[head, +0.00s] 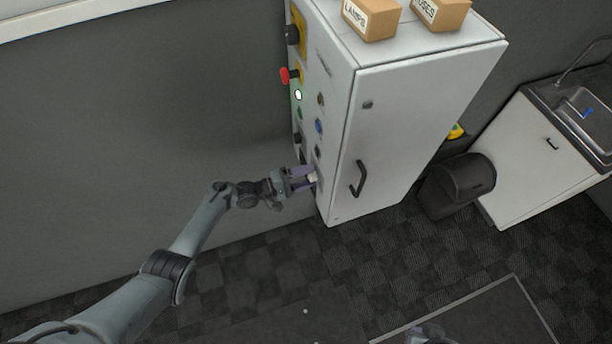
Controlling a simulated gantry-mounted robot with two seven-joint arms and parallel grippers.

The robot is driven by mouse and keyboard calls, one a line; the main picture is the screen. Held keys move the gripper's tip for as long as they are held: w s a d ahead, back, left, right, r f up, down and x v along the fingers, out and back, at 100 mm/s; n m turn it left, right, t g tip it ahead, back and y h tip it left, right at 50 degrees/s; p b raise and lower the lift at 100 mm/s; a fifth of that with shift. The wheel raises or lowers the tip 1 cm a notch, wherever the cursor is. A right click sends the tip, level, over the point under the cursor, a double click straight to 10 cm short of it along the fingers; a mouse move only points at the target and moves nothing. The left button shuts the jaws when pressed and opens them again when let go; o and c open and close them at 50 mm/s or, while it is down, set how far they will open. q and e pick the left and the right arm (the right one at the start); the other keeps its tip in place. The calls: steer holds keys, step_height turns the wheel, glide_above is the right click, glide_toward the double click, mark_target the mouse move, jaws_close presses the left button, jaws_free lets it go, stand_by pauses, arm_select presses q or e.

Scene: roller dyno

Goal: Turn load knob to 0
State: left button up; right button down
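The control panel (309,85) is the narrow left face of a light grey cabinet. It carries a red button (285,76), a lit white-green lamp (298,95), a blue round control (319,127) and several dark knobs. No label for the load knob is readable, so I cannot tell which control it is. My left gripper (308,178) is at the panel's lower end, with its fingers against or just in front of it. A small pale piece shows at its fingertips, and the fingers hide that spot. Part of my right gripper (428,335) shows at the bottom edge.
Boxes marked LAMPS (371,20) and another (441,14) stand on the cabinet top. The cabinet door (420,120) has a black handle (358,180). A dark bin (458,185) and a sink unit (545,150) stand to the right.

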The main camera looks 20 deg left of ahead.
arm_select(q)
steer(key=shift+o, duration=0.7)
steer(key=v, duration=1)
steer(key=shift+s+a, duration=0.25)
steer(key=shift+a, duration=0.05)
